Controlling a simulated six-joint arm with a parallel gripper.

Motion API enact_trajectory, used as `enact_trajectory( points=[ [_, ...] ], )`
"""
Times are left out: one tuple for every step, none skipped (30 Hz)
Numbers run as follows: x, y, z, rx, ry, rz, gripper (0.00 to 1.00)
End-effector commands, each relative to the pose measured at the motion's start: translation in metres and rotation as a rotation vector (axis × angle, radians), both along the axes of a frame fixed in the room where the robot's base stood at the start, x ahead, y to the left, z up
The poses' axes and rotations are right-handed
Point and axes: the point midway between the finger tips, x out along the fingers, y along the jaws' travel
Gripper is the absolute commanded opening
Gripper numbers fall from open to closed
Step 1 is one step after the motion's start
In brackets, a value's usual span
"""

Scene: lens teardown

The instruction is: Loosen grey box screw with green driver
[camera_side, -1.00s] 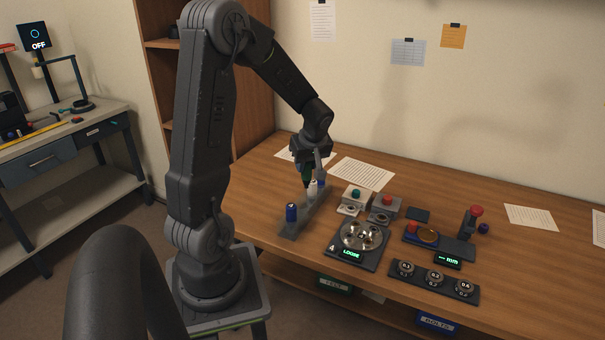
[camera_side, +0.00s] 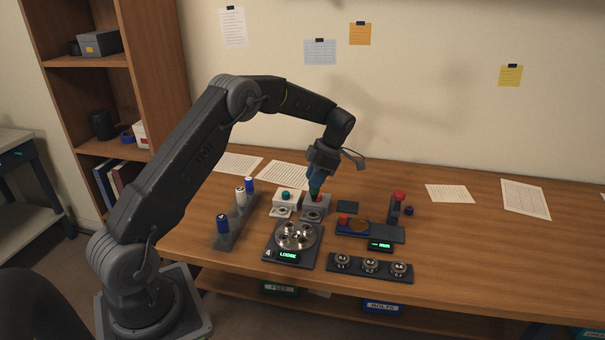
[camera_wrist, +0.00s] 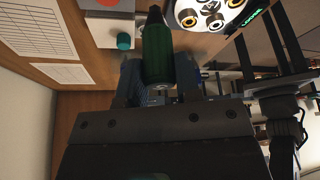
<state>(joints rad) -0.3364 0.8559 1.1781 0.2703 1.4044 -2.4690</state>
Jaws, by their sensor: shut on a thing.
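The screw cannot be made out. In the wrist view the driver's green handle (camera_wrist: 158,55) sits between the jaws, its dark front end pointing away. A white box (camera_side: 285,200) with a green button stands just left of the grey box.
The driver rack (camera_side: 227,236) at left holds blue and white handles. A red-topped post (camera_side: 397,205) stands at right. The right side of the table is mostly clear.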

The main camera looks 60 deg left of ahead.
Motion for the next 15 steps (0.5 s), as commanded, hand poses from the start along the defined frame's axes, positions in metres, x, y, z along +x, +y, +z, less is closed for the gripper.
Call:
enact_trajectory(
  points=[
    [0.0,-0.001,-0.001,0.0,0.001,-0.044,0.1],
    [0.0,-0.001,-0.001,0.0,0.001,-0.079,0.1],
    [-0.001,-0.001,-0.002,0.001,0.001,-0.135,0.1],
    [-0.001,-0.001,-0.003,0.0,0.0,-0.183,0.1],
    [-0.001,-0.001,-0.004,0.0,0.0,-0.235,0.1],
    [-0.001,-0.001,-0.006,0.0,0.002,-0.308,0.1],
    [-0.001,-0.001,-0.007,0.001,0.0,-0.366,0.1],
    [-0.001,-0.001,-0.008,0.001,0.0,-0.422,0.1],
    [-0.001,0.0,-0.01,0.001,0.0,-0.499,0.1],
    [-0.001,0.0,-0.011,0.001,0.0,-0.555,0.1],
    [-0.001,0.0,-0.012,0.001,0.001,-0.612,0.1],
    [-0.001,0.0,-0.014,0.002,-0.001,-0.687,0.1],
    [-0.001,0.0,-0.015,0.001,-0.001,-0.743,0.1],
    [-0.001,0.0,-0.016,0.002,0.0,-0.798,0.1],
    [-0.001,0.0,-0.018,0.002,-0.001,-0.872,0.1]
  ],
)
